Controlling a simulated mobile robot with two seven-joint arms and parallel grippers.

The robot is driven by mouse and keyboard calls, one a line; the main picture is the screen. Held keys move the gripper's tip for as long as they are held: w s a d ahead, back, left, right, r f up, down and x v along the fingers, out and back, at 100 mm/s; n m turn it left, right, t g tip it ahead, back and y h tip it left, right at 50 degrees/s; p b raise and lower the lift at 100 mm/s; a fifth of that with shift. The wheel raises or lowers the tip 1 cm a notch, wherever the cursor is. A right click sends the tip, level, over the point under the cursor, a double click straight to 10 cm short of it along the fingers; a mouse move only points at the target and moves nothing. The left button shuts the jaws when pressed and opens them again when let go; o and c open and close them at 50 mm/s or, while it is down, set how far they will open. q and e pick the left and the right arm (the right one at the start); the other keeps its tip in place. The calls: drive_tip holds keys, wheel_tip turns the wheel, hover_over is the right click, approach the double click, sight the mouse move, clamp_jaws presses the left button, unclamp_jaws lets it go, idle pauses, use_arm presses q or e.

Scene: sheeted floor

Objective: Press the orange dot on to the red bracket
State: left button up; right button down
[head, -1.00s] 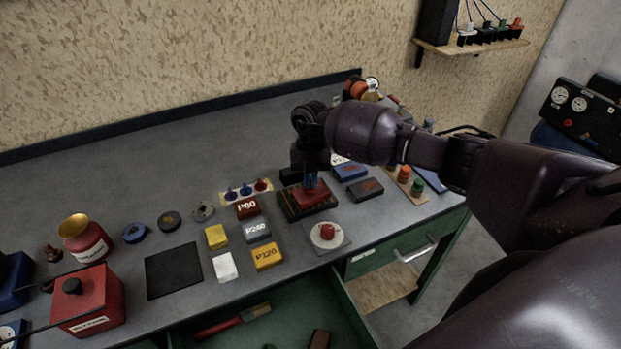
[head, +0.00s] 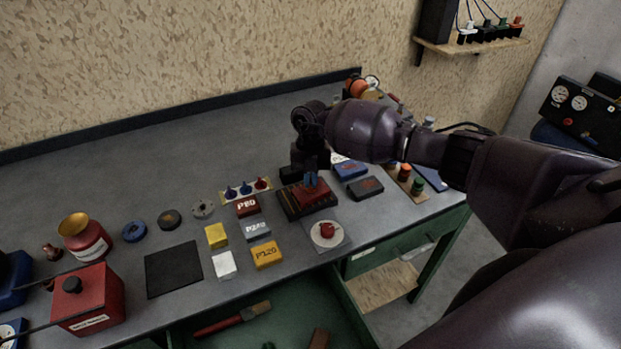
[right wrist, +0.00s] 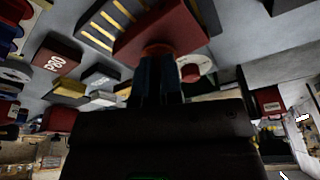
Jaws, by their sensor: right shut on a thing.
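The red bracket (head: 312,194) lies on a dark slotted tray (head: 290,208) near the middle of the bench. In the right wrist view the red bracket (right wrist: 175,28) fills the area just beyond my fingertips. My right gripper (head: 311,181) has blue fingers and is at the bracket. In the right wrist view its fingers (right wrist: 158,70) are shut on a small orange piece, the orange dot (right wrist: 157,48). The dot shows as a thin orange edge against the bracket; whether it touches is hard to tell. My left gripper is not in view.
Labelled sanding blocks (head: 257,229) stand left of the tray. A white disc with a red knob (head: 327,232) is in front. Blue and dark boxes (head: 364,188) lie to the right. An open green drawer (head: 290,318) is below the bench edge. Grey bench at back left is clear.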

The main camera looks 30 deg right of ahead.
drive_tip(key=shift+f, duration=0.45)
drive_tip(key=c, duration=1.2)
unclamp_jaws()
drive_tip(key=b+v, duration=0.1)
drive_tip(key=v, duration=1)
drive_tip(key=shift+s, duration=0.1)
